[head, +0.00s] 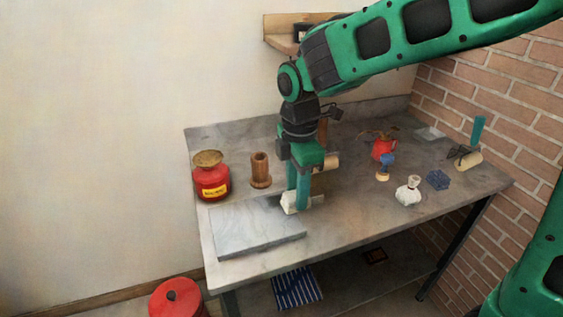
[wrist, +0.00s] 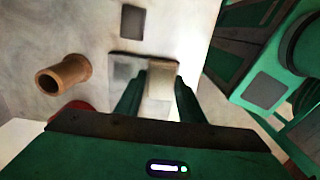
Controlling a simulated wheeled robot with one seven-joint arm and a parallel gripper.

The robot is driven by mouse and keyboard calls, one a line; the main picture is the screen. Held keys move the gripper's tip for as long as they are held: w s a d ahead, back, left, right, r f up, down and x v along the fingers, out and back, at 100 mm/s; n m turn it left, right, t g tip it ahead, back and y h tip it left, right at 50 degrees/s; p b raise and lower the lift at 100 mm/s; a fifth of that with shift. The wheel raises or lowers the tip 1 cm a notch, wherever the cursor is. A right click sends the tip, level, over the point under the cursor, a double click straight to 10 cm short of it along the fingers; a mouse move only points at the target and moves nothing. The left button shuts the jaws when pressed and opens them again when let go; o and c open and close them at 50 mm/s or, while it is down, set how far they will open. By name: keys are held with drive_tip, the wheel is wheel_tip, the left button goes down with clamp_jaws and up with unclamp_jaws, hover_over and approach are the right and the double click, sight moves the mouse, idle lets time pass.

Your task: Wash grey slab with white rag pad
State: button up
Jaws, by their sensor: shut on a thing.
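The grey slab (head: 252,232) lies flat at the front left of the table. My gripper (head: 297,200) points down near the slab's back right corner, its fingers closed on the white rag pad (head: 288,204). The pad is low, close to the tabletop; I cannot tell whether it touches the slab's edge. In the wrist view the pad (wrist: 161,80) shows as a pale block between the two dark green fingers.
A red jar (head: 211,181) and a wooden cup (head: 260,171) stand behind the slab. A red can (head: 382,148), a blue-topped tool (head: 385,168), a white pouch (head: 408,192), a dark blue block (head: 437,180) and a teal-handled tool (head: 471,148) are to the right. The brick wall bounds the right.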

drive_tip(key=shift+r, duration=1.7)
